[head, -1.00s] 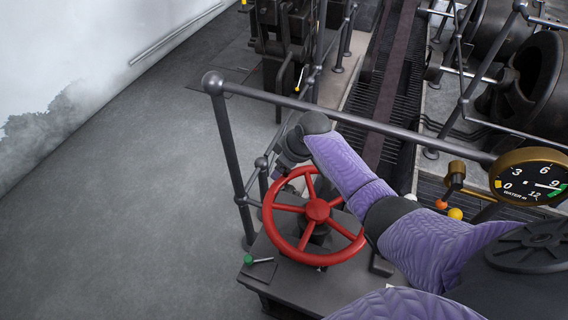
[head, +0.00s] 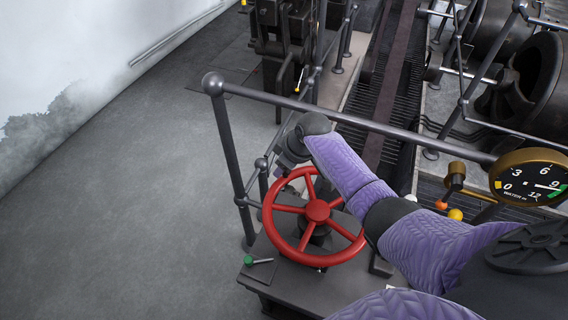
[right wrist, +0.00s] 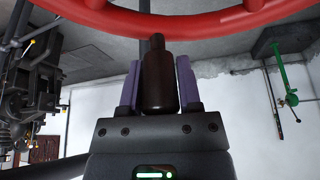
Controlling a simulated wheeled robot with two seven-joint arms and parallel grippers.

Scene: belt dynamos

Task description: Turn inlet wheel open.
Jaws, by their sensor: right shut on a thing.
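The red inlet wheel (head: 318,210) stands over a dark grey stand top at the lower middle of the head view. Its rim, hub and several spokes show. In the right wrist view its red rim (right wrist: 200,22) crosses the top. A dark brown handle (right wrist: 160,85) projects from the rim between the purple fingers of my right gripper (right wrist: 159,78), which is shut on it. In the head view my right arm reaches to the far left side of the wheel, and the fingers are mostly hidden there. My left gripper is not in view.
A grey railing (head: 350,120) runs just beyond the wheel and my arm. A round water gauge (head: 530,178) is at the right. A small green-ended lever (head: 249,260) lies left of the wheel on the stand (head: 295,283). The floor at the left is clear.

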